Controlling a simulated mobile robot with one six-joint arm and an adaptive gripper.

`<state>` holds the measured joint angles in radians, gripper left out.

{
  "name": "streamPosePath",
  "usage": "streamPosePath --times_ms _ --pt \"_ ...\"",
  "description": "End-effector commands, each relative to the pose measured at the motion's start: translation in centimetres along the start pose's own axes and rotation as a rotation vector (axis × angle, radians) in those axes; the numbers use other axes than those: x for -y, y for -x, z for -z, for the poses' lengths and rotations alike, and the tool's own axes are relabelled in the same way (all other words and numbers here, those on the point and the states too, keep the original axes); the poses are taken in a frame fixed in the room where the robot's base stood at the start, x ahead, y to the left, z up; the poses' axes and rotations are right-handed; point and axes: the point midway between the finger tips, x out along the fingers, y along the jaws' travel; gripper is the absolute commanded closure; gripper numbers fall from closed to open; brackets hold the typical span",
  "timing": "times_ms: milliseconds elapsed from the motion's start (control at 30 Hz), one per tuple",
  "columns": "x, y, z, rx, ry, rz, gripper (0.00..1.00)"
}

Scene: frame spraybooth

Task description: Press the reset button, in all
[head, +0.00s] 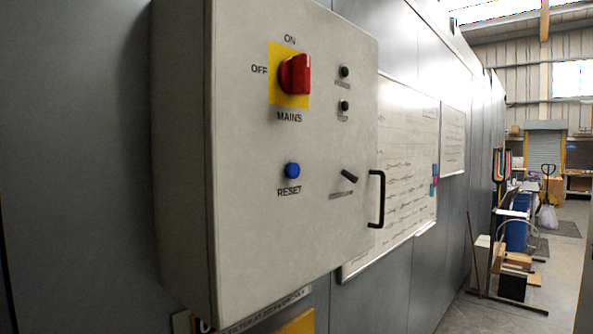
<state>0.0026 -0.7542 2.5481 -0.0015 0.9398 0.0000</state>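The blue reset button (292,170) is a round button at the lower middle of the front of a grey control box (240,230). The word RESET is printed under it. The box is mounted on a grey panelled wall. Nothing covers the button, and nothing touches it. My gripper is not in the head view.
Above the button is a red mains switch (295,75) on a yellow plate. To the right are two dark round fittings (344,72), a small black selector (349,176) and a protruding black handle (377,199). Whiteboards (410,150) hang beyond. Floor at far right looks partly clear.

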Motion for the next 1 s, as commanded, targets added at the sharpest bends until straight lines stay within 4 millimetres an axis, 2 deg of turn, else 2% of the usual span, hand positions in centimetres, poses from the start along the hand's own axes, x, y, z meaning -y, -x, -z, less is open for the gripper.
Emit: streamPosePath --times_ms 267,1000 --pt "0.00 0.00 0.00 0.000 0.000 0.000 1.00" --pt "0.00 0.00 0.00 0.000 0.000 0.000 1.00"
